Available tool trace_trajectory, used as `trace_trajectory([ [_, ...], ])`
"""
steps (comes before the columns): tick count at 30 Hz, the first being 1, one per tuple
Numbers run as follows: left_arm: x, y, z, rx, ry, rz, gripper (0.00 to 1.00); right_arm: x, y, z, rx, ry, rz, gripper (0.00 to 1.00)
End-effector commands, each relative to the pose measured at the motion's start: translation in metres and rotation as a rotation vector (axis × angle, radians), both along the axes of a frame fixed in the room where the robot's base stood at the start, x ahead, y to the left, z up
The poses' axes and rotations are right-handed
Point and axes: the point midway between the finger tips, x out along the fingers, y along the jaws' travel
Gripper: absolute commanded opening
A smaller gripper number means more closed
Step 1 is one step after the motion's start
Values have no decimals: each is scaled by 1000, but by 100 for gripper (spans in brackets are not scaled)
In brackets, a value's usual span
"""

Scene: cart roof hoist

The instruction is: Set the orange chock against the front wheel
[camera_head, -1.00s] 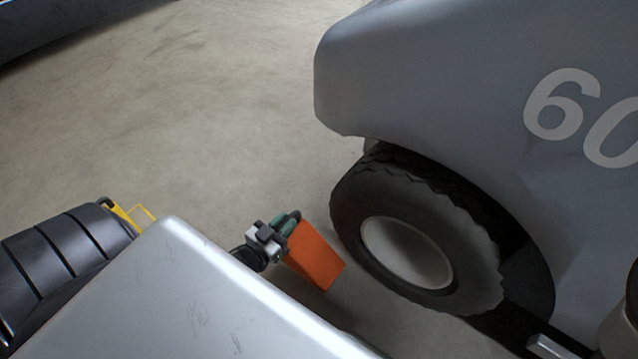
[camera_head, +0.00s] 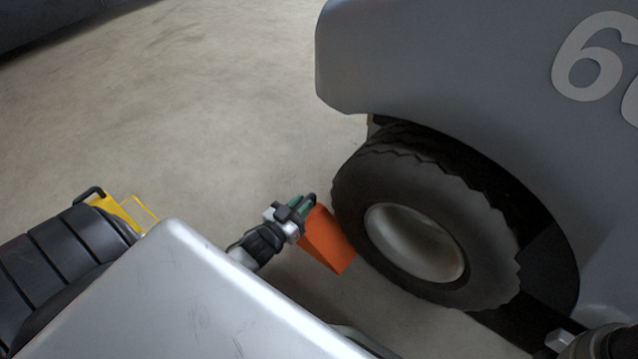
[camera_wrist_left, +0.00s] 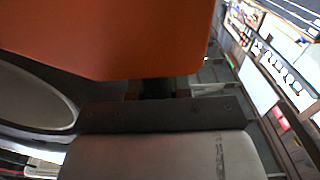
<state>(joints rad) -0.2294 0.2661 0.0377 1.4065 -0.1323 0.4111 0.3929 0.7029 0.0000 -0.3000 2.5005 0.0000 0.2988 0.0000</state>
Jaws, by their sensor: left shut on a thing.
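The orange chock (camera_head: 327,241) is held by my left gripper (camera_head: 302,210) just left of the front wheel (camera_head: 428,225) in the head view. My left gripper is shut on the chock at its upper left end. The chock's right edge lies very near the tyre; I cannot tell whether they touch or whether the chock rests on the floor. In the left wrist view the orange chock (camera_wrist_left: 110,35) fills the upper left, hiding the fingertips. My right gripper does not show clearly.
The grey cart body (camera_head: 470,70), with pale numerals, overhangs the wheel. My own silver body covers the bottom left of the head view. A yellow part (camera_head: 122,213) shows at the left. The concrete floor (camera_head: 200,110) left of the wheel is clear.

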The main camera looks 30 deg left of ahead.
Motion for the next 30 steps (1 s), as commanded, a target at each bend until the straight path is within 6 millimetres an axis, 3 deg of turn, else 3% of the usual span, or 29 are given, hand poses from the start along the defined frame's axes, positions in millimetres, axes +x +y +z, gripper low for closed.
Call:
trace_trajectory([
  [4,24,-1,-1,0,-8,-1,0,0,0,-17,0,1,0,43],
  [21,68,-5,0,-1,-7,-1,0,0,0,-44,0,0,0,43],
  [30,71,-5,-10,0,-4,-1,0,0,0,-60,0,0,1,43],
])
